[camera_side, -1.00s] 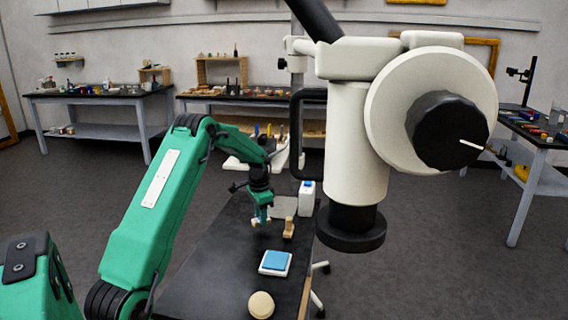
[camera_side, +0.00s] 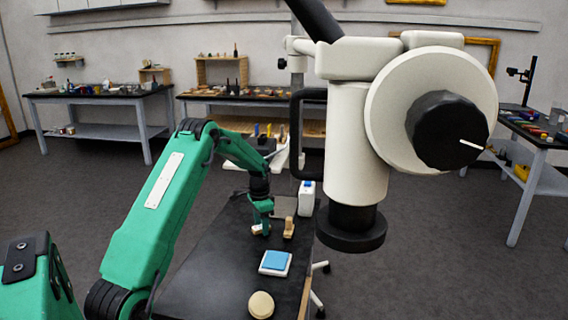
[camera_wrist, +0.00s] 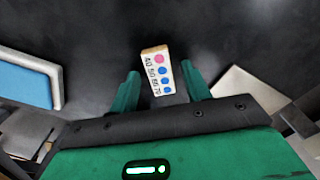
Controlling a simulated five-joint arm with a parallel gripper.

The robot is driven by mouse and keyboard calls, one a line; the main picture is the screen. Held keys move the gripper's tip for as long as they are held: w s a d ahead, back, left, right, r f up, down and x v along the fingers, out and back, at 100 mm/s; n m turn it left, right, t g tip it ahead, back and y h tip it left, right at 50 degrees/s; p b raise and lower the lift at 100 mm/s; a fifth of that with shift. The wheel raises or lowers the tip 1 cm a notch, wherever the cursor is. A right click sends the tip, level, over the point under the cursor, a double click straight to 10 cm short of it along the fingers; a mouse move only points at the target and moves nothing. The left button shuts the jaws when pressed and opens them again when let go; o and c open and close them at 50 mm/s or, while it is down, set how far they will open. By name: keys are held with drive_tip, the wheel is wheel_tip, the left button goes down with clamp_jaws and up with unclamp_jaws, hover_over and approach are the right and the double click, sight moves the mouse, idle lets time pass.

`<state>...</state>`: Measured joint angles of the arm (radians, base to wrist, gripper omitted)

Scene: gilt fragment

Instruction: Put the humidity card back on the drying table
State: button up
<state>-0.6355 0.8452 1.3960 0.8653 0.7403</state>
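The humidity card (camera_wrist: 158,71) is a small white block with a pink dot, several blue dots and printed numbers. In the wrist view it lies between the two fingers of my gripper (camera_wrist: 160,80), with dark gaps on both sides. My gripper is open around it and not closed on it. In the side view my gripper (camera_side: 261,226) is low over the black table (camera_side: 215,268), and the card (camera_side: 255,230) shows as a small pale and red piece at its fingertips. Which surface is called the drying table is not marked.
A blue-topped white block (camera_side: 274,262) and a round cream object (camera_side: 261,304) are on the table nearer the camera. A small wooden piece (camera_side: 289,228), a grey plate (camera_side: 284,206) and a white box (camera_side: 306,198) stand close by. A large microscope-like instrument (camera_side: 358,130) overhangs the right side.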

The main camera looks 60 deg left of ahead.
drive_tip(key=shift+r, duration=0.1)
wheel_tip(320, 180, up, 12)
drive_tip(key=shift+s, duration=0.2)
idle(0.6)
drive_tip(key=shift+d+r, duration=0.15)
drive_tip(key=shift+d, duration=0.05)
